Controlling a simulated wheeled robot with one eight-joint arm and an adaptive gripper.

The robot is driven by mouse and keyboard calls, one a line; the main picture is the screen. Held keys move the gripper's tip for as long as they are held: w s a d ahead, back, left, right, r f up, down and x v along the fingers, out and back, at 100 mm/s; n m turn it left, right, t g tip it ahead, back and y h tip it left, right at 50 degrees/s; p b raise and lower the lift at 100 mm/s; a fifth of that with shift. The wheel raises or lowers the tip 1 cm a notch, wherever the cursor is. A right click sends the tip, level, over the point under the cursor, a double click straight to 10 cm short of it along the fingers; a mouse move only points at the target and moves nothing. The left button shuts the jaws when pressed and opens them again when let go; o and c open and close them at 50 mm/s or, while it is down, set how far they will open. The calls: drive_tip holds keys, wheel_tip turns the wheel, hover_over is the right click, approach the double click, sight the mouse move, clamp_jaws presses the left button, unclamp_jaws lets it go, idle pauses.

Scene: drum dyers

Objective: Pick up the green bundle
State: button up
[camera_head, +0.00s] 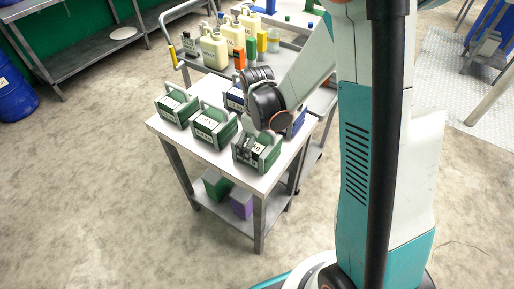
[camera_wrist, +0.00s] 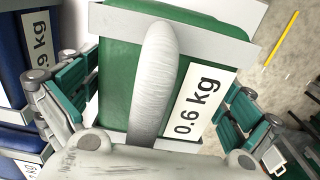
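A green bundle (camera_head: 268,161) with a white label and a pale handle sits at the front right corner of the small table. In the wrist view this green bundle (camera_wrist: 119,80) fills the middle, its label reading 0.6 kg. My gripper (camera_wrist: 155,95) is over it, with one green-padded finger on each side. The fingers are spread apart; I cannot tell whether either touches the bundle. In the head view my gripper (camera_head: 246,147) partly covers the bundle. Two more green bundles, one at the back left (camera_head: 176,110) and one in the middle (camera_head: 211,133), stand on the table.
Blue bundles stand behind, one (camera_head: 234,101) partly hidden by my arm; blue ones (camera_wrist: 12,65) also show at the left in the wrist view. The small table (camera_head: 185,146) has a lower shelf with a green and a purple box (camera_head: 241,205). A cart with bottles (camera_head: 214,50) stands behind.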

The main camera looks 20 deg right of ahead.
drive_tip(key=c, duration=1.1)
drive_tip(key=shift+r, duration=0.1)
